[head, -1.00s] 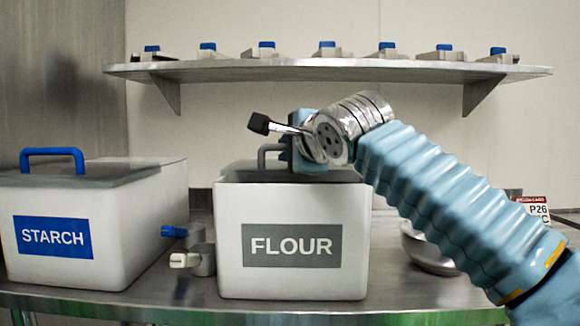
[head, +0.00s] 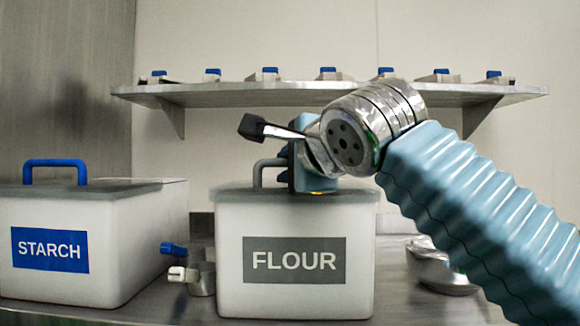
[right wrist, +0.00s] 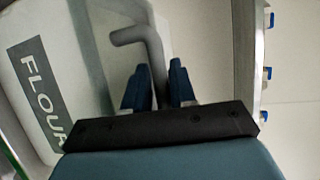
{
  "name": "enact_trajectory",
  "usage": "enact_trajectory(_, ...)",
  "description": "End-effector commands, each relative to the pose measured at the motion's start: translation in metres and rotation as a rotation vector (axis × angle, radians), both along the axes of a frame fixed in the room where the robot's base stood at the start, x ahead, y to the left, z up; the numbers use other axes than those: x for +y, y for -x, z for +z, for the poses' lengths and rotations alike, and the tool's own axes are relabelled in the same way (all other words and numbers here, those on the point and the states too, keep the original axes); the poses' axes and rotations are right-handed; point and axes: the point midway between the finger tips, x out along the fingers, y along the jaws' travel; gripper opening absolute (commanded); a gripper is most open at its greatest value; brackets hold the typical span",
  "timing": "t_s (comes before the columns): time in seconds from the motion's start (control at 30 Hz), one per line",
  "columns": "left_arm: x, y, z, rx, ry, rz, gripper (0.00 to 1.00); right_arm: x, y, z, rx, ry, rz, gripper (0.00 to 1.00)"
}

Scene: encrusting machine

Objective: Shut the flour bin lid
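The flour bin (head: 230,262) is a white box with a grey FLOUR label on the bench. Its grey lid (head: 242,195) lies flat across the top, its front edge level with the front rim. The lid's grey handle (head: 257,172) stands up, partly hidden by my right gripper (head: 303,172). In the right wrist view the handle (right wrist: 150,48) passes between the two blue fingers of my right gripper (right wrist: 158,85), which look closed against it. The FLOUR label shows at the left there. The lid's back edge is hidden. My left gripper is out of view.
A starch bin (head: 110,255) with a blue-handled lid stands to the left. Small scoops (head: 200,278) lie between the bins. A metal bowl (head: 440,268) sits at the right behind my arm. A wall shelf (head: 230,95) with several blue-topped items runs above.

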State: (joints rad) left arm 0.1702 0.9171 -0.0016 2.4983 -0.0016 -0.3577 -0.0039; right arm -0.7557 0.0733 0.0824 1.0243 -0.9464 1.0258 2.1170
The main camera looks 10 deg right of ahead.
Motion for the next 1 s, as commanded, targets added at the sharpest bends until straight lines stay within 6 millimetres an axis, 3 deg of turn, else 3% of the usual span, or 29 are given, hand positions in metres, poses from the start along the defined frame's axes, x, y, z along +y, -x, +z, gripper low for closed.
enact_trajectory(0.17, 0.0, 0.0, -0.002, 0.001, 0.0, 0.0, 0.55, -0.002, 0.016, 0.003, -0.002, -0.002, 0.002, 0.25)
enact_trajectory(0.5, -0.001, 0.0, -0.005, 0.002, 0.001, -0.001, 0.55, -0.012, 0.095, 0.019, -0.002, -0.002, 0.004, 0.25)
enact_trajectory(0.63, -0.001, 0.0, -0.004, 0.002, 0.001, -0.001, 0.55, -0.014, 0.118, 0.023, -0.001, -0.001, 0.002, 0.25)
enact_trajectory(0.8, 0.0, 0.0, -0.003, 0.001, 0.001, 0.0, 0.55, -0.016, 0.133, 0.025, 0.001, 0.0, 0.001, 0.25)
enact_trajectory(1.0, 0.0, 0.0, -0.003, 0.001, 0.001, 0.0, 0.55, -0.016, 0.135, 0.025, 0.001, 0.0, 0.0, 0.25)
